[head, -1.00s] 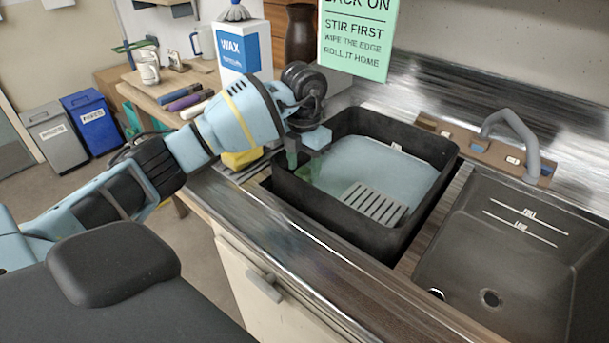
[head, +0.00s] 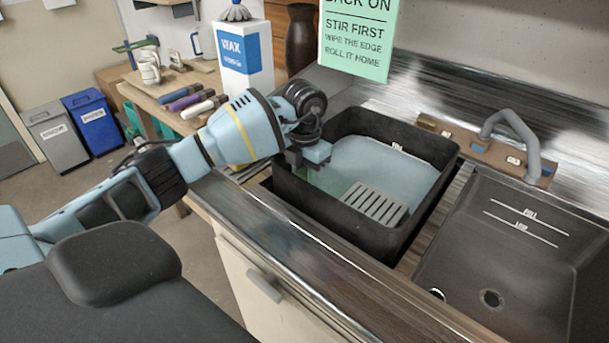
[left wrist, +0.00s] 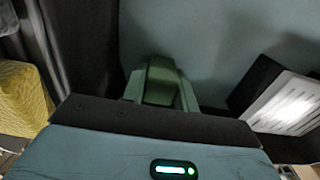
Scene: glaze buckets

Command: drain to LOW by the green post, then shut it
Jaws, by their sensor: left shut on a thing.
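The left basin (head: 292,194) is black and square and holds pale blue-grey liquid (head: 385,165). A FULL mark (head: 397,147) shows on its back wall above the liquid; no LOW mark shows in it. My left gripper (head: 306,166) reaches down into the basin's left corner, shut on the green post. In the head view the gripper mostly hides the post. In the left wrist view the green post (left wrist: 160,82) stands in front of my gripper, with liquid behind it. A pale slotted grate (head: 374,203) sits at the basin's near side. My right gripper is out of view.
An empty dark sink (head: 470,255) with FULL and LOW lines and a drain lies to the right, under a grey faucet (head: 515,135). A green sign (head: 357,40) hangs above the basin. A WAX box (head: 243,55) and markers (head: 190,100) stand at the left.

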